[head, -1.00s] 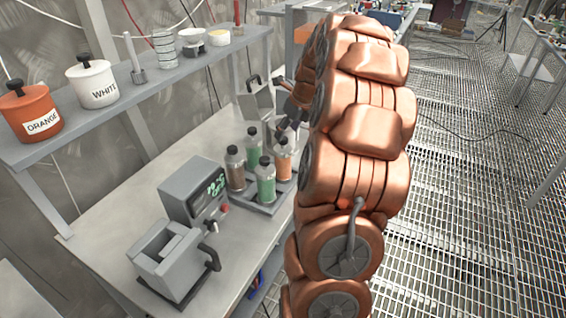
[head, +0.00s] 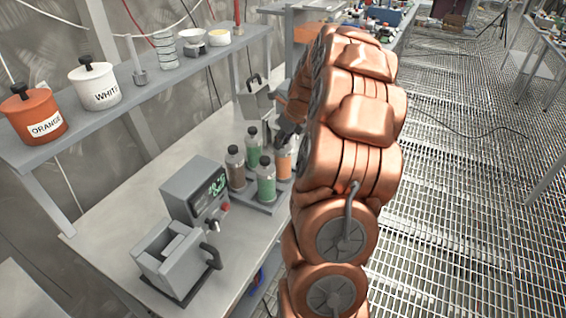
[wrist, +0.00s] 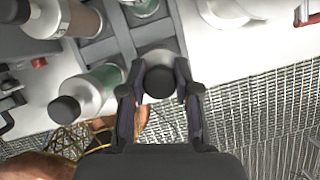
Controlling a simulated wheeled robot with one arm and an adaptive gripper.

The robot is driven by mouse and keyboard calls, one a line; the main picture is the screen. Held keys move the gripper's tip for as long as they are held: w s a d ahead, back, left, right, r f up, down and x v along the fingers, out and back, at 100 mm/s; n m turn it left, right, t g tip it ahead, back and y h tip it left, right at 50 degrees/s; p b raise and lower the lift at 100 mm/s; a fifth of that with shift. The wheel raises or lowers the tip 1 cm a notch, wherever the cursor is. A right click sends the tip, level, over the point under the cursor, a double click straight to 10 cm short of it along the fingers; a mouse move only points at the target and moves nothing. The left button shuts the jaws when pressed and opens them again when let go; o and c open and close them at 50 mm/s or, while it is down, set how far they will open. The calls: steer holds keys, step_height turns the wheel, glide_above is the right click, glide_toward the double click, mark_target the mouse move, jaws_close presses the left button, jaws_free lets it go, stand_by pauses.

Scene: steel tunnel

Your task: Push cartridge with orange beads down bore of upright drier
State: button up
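The bottle-like cartridge with orange beads (head: 284,166) stands upright in a grey rack (head: 268,208) on the bench, at the rack's right corner in the head view. My gripper (head: 288,133) is at its top and partly hides it. In the wrist view my gripper (wrist: 159,74) has its two dark fingers spread on either side of a dark round cap (wrist: 159,82). Whether the fingers touch the cap is not clear. I cannot pick out the upright drier for sure; a grey machine with a lit display (head: 195,192) stands left of the rack.
Green-bead bottles (head: 265,184) and a brown-bead bottle (head: 236,172) stand close by in the rack. A grey block with a handle (head: 176,258) is at the front. A shelf (head: 135,95) carries orange and white labelled jars.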

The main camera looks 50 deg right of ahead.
jaws_close()
steer(key=shift+r, duration=0.1)
stand_by(0.4)
